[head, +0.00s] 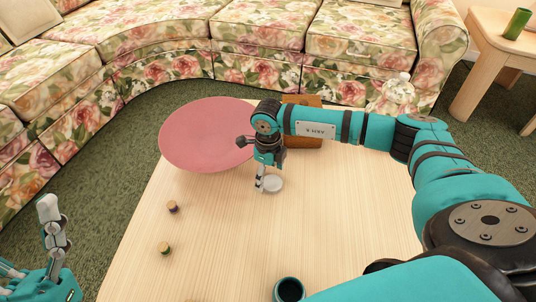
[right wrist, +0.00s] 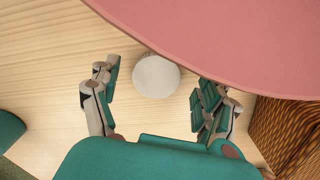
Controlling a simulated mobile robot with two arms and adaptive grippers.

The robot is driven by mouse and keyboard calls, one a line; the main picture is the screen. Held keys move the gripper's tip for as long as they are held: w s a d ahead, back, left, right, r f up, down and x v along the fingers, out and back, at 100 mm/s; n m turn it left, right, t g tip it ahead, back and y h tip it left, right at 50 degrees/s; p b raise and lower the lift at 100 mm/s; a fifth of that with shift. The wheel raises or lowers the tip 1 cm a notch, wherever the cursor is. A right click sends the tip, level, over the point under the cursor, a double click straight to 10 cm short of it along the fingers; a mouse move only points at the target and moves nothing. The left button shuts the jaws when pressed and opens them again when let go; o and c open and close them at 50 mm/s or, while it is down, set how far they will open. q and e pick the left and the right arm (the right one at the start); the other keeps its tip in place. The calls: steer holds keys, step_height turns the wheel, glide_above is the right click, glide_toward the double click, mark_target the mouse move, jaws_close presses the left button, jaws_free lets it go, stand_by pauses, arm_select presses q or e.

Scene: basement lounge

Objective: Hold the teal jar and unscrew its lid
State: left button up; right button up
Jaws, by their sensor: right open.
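The teal jar (head: 290,290) stands at the bottom edge of the head view, partly cut off. Its mouth looks open and dark, with no lid on it. A pale round disc that looks like a lid (head: 272,184) lies on the table; it also shows in the right wrist view (right wrist: 156,76). My right gripper (head: 264,188) is open above the table beside this disc. In the right wrist view, its fingers are spread with the disc between and beyond them. My left gripper (head: 28,238) is at the lower left, fingers apart and empty, away from the jar.
A large pink round tray (head: 200,135) lies at the table's back left, close to my right gripper. A brown woven box (head: 303,142) is behind my right arm. Two small brown stoppers (head: 172,206) (head: 164,248) lie left. The wooden table's (head: 220,255) front middle is clear.

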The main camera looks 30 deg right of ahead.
mark_target(268, 180)
step_height(268, 180, up, 6)
steer(key=shift+f+p, duration=0.25)
steer(key=shift+p, duration=0.5)
arm_select(q)
steer(key=w+f+g+y+p, duration=0.1)
steer(key=w+f+g+y, duration=0.2)
steer(key=w+f+g, duration=0.4)
steer(key=shift+w+d+f+g, duration=0.4)
steer(key=shift+w+f, duration=0.1)
steer(key=shift+f, duration=0.6)
arm_select(e)
steer(key=shift+s+r, duration=0.1)
steer(key=shift+r, duration=2.2)
